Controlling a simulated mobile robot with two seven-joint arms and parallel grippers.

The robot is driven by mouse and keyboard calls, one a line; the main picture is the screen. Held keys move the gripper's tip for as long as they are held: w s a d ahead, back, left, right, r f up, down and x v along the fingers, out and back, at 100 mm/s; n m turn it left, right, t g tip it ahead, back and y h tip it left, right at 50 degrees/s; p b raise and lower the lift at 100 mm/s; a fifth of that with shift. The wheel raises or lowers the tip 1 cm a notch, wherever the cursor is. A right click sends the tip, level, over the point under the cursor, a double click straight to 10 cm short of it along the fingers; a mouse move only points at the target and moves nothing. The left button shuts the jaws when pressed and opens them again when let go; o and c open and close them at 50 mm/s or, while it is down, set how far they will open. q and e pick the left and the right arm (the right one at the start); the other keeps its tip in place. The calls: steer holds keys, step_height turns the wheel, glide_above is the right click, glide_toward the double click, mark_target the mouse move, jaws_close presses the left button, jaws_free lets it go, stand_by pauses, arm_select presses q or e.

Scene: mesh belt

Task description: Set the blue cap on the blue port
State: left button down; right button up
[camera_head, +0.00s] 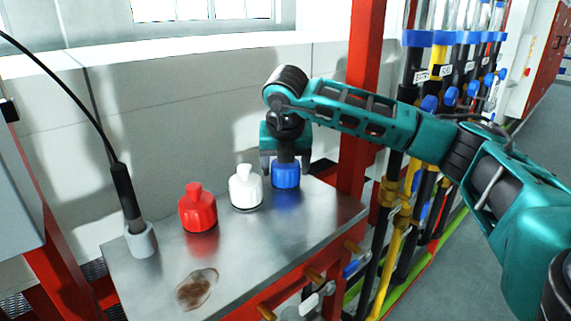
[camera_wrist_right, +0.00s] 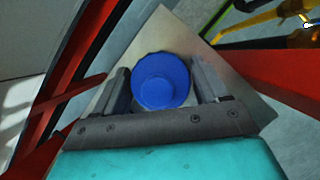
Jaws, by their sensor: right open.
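The blue cap (camera_head: 286,178) stands upright at the back right of the metal table, its upper part hidden by my right gripper (camera_head: 286,165). In the right wrist view the blue cap (camera_wrist_right: 160,80) shows from above as a round disc with a raised middle. The fingers of my right gripper (camera_wrist_right: 163,92) are open, one on each side of it; I cannot tell whether they touch it. No separate blue port shows; I cannot tell what is under the cap. My left gripper is not in view.
A white capped piece (camera_head: 245,188) and a red one (camera_head: 198,208) stand left of the blue cap. A black cabled probe (camera_head: 126,192) stands in a grey collar (camera_head: 141,239). A brown stain (camera_head: 197,289) marks the metal table (camera_head: 255,248). A red post (camera_head: 362,100) rises close behind the right arm.

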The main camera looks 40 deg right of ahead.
steer(key=p+v, duration=0.5)
steer(key=v, duration=0.6)
steer(key=shift+p, duration=0.35)
steer(key=shift+s, duration=0.1)
stand_by(0.6)
